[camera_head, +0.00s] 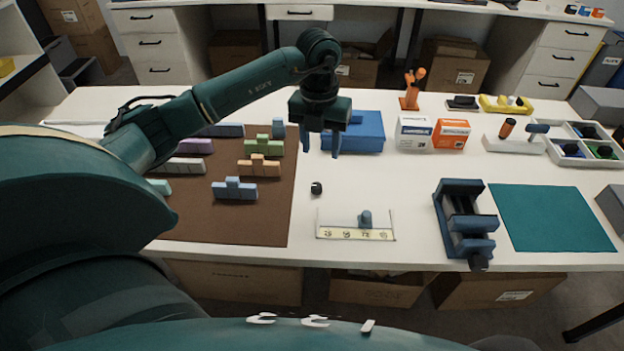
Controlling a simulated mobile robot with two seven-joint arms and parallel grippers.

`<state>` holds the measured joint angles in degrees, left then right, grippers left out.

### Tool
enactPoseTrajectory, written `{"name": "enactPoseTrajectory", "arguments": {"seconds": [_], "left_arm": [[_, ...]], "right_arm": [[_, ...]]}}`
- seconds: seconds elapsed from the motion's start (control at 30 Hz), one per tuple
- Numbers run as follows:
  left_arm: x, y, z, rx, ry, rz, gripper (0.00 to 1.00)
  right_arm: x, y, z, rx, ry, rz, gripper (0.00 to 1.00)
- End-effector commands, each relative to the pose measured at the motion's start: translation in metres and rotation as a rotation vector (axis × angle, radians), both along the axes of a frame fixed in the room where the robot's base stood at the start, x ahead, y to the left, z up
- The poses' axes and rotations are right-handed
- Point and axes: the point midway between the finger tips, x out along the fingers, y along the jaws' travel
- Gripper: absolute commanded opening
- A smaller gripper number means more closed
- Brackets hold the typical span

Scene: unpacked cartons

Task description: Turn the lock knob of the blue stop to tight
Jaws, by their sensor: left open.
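A small dark knob-like piece (316,188) sits on the table, behind and left of the strip, apart from the stop. My left gripper (321,151) points down with its fingers apart and empty. It hangs behind the dark piece and the strip, in front of a blue box. My right gripper is not in view.
The blue box (362,139) is close to my left gripper. A brown mat (215,224) with several coloured blocks lies left. A dark blue vise (465,219) and a teal mat (553,218) are right. The table between strip and vise is clear.

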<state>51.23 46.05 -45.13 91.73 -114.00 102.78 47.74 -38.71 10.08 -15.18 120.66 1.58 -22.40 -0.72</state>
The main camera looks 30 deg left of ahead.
Motion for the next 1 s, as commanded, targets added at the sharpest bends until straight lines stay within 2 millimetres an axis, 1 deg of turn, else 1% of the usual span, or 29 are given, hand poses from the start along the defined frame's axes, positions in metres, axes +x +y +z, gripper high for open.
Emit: {"name": "enactPoseTrajectory", "arguments": {"seconds": [0.03, 0.07, 0.17, 0.27, 0.5, 0.7, 0.83, 1.0], "left_arm": [[0.001, 0.007, 0.003, 0.028, 0.000, 0.013, 0.46], [0.001, 0.010, 0.003, 0.039, 0.000, 0.019, 0.46], [0.001, 0.012, -0.002, 0.049, 0.004, 0.025, 0.46], [0.001, 0.012, -0.016, 0.048, 0.005, 0.025, 0.46], [0.000, 0.011, -0.066, 0.044, 0.006, 0.024, 0.46], [0.000, 0.011, -0.103, 0.044, 0.005, 0.022, 0.46], [0.001, 0.011, -0.118, 0.043, 0.003, 0.022, 0.46], [0.001, 0.011, -0.126, 0.044, 0.000, 0.021, 0.46]], "right_arm": [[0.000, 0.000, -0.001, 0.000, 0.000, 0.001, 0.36], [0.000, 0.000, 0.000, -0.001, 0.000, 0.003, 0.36], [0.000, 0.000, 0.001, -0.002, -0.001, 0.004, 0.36], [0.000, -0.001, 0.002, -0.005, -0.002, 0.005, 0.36], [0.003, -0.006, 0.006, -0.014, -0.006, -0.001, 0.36], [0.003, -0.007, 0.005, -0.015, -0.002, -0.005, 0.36], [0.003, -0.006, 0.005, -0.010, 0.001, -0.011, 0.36], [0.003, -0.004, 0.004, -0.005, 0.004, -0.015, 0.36]]}}
